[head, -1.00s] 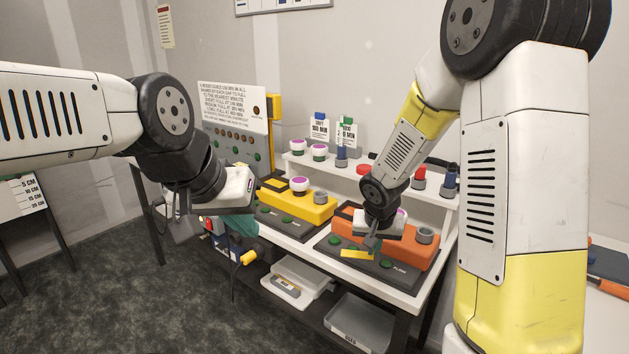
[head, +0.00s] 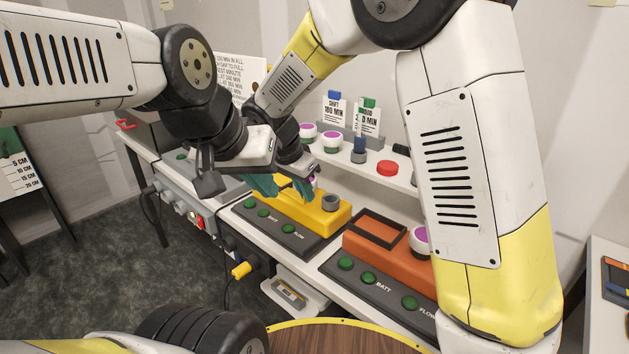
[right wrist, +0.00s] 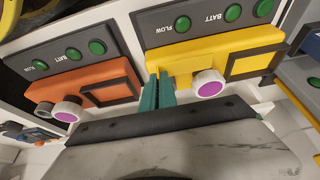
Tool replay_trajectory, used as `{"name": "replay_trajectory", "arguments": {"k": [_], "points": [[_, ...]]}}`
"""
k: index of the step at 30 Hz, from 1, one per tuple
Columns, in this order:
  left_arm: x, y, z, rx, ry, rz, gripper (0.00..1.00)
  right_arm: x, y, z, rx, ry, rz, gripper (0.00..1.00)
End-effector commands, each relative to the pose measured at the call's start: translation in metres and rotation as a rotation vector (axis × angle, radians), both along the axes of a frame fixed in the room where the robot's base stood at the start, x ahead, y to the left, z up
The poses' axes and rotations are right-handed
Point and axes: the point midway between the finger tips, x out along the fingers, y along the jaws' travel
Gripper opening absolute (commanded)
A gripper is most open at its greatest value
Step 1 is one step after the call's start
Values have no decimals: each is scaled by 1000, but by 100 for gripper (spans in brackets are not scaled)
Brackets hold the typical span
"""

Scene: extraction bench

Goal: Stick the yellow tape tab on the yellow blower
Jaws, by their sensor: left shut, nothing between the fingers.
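The yellow blower (head: 325,222) sits on a dark base with green buttons, on the white bench. It has a grey port, and a purple-topped white knob partly hidden by my right gripper. In the right wrist view the blower (right wrist: 200,54) lies just beyond my teal fingertips (right wrist: 158,78). My right gripper (head: 300,186) is shut on the yellow tape tab (right wrist: 153,67) at the blower's knob side. The tab is hard to separate from the yellow casing, and I cannot tell whether it touches. My left gripper (head: 262,186) is shut and empty, left of the right gripper.
An orange blower (head: 372,249) stands to the right on the same bench. Behind is a shelf with knobs, a red cap (head: 387,168) and cards. A round wooden surface (head: 345,338) is at the bottom. A pale tray (head: 293,296) sits below the bench.

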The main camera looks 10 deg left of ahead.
Motion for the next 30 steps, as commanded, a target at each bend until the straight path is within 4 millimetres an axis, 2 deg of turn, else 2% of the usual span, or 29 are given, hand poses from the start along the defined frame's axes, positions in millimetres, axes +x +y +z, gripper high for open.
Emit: {"name": "replay_trajectory", "arguments": {"k": [8, 30], "points": [[0, 0, 0, 0, 1, 0, 0, 0, -1, -5, -4, -2, 0, 0], [0, 0, 0, 0, 1, 0, 0, 4, -3, -63, -3, -2, 1, 0]]}}
